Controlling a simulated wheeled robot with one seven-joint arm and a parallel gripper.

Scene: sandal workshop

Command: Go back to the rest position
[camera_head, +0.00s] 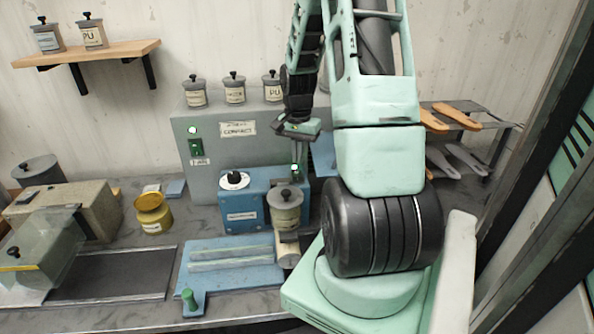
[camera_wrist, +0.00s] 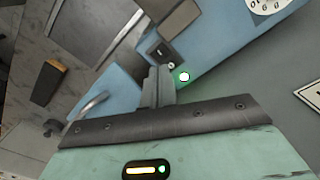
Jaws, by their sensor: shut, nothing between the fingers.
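My gripper (camera_head: 296,165) hangs at the end of my mint-green arm, above the blue machine (camera_head: 240,200) and in front of the grey-green cabinet (camera_head: 222,150). In the wrist view my gripper's fingers (camera_wrist: 158,85) are together, with nothing between them. A lit green light (camera_wrist: 183,76) shows just beside the fingers in that view.
A lidded pot (camera_head: 285,208) stands at the blue machine's right. A yellow jar (camera_head: 153,212) and a blue plate (camera_head: 225,268) are on the bench. Lidded pots line the cabinet top. A rack (camera_head: 485,122) with sandal-shaped pieces stands right of my arm.

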